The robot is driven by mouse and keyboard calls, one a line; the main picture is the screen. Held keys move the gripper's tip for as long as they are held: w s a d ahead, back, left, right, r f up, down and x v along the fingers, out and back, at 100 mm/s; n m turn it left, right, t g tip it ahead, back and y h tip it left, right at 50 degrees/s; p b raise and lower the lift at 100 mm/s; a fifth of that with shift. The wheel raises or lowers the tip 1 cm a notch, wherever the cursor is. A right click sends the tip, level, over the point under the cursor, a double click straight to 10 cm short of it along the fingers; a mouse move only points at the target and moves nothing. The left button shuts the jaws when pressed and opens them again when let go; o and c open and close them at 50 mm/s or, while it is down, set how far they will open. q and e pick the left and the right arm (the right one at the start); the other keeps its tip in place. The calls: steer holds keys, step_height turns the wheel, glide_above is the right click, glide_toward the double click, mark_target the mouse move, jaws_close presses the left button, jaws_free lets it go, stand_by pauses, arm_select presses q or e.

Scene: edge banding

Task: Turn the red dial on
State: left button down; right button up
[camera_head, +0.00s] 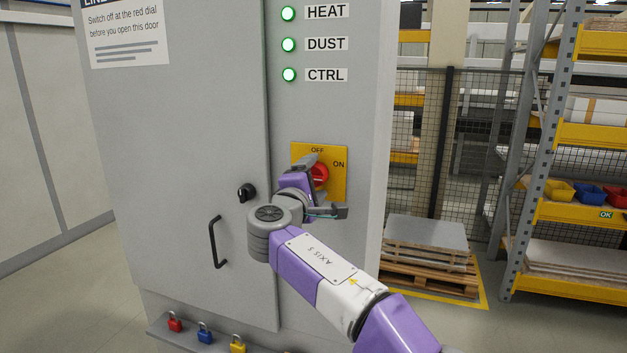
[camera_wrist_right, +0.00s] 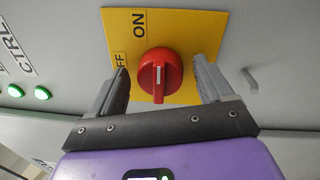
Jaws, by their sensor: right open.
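The red dial (camera_head: 320,174) sits on a yellow plate (camera_head: 333,155) on the grey cabinet, with OFF above it and ON at its upper right. In the wrist view the red dial (camera_wrist_right: 158,75) shows whole, and its white mark runs up and down the picture, in line with the ON side rather than the OFF side. My right gripper (camera_head: 326,187) is at the dial. In the wrist view its open fingers (camera_wrist_right: 161,78) stand one on each side of the dial, with gaps visible. My left gripper is not in view.
Green lamps beside HEAT, DUST and CTRL (camera_head: 289,75) are lit. A black door handle (camera_head: 215,243) and a black knob (camera_head: 246,192) are left of the dial. Padlocks (camera_head: 204,332) sit on a low ledge. Shelving and a pallet (camera_head: 428,270) stand to the right.

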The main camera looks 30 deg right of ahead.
steer(key=v, duration=0.7)
steer(key=shift+s+a, duration=0.15)
steer(key=shift+s, duration=0.05)
